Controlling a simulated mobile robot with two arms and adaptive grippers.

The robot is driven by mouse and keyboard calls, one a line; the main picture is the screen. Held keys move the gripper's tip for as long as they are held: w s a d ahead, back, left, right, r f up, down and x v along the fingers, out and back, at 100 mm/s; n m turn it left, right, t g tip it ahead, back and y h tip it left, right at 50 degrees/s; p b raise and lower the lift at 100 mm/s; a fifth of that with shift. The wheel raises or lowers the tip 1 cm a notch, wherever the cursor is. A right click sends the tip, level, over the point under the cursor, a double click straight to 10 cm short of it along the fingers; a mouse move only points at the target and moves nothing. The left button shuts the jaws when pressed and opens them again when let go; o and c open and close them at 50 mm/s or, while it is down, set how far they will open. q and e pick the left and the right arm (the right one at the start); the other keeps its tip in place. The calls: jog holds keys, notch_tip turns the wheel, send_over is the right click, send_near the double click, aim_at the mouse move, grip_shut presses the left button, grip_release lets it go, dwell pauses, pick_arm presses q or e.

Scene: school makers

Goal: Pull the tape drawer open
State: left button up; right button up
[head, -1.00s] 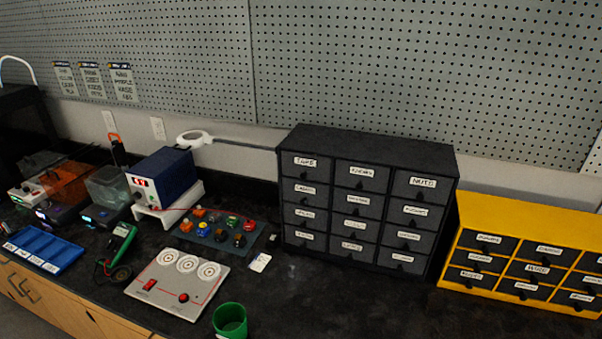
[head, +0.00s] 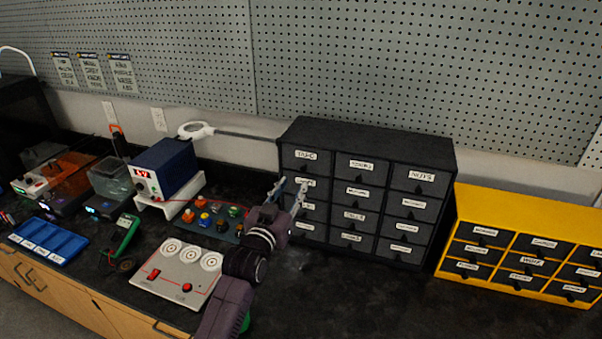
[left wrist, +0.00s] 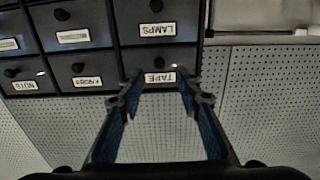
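The tape drawer (head: 290,157) is the top left drawer of the dark cabinet (head: 365,140), and its front looks shut, level with its neighbours. The left wrist view appears upside down; there the TAPE label (left wrist: 160,77) and the drawer's dark knob (left wrist: 158,63) show between the fingertips. My left gripper (head: 288,189) is open and empty, in front of the cabinet's left column, a little below the tape drawer in the head view. Its fingers also show in the left wrist view (left wrist: 159,84). Contact with the knob cannot be made out. My right gripper is out of view.
The LAMPS drawer (left wrist: 157,29) is directly below the tape drawer. A yellow drawer cabinet (head: 463,208) stands to the right. A grey panel (head: 180,272) and a blue power supply (head: 168,165) are on the left. The black bench before the cabinets is mostly clear.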

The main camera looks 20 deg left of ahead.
aim_at(303, 170)
pick_arm(q)
jog(key=shift+w+d+p, duration=0.15)
jog(key=shift+w+p, duration=0.75)
jog(key=shift+w, duration=2.75)
jog(key=shift+c, duration=0.4)
jog(key=c, duration=0.8)
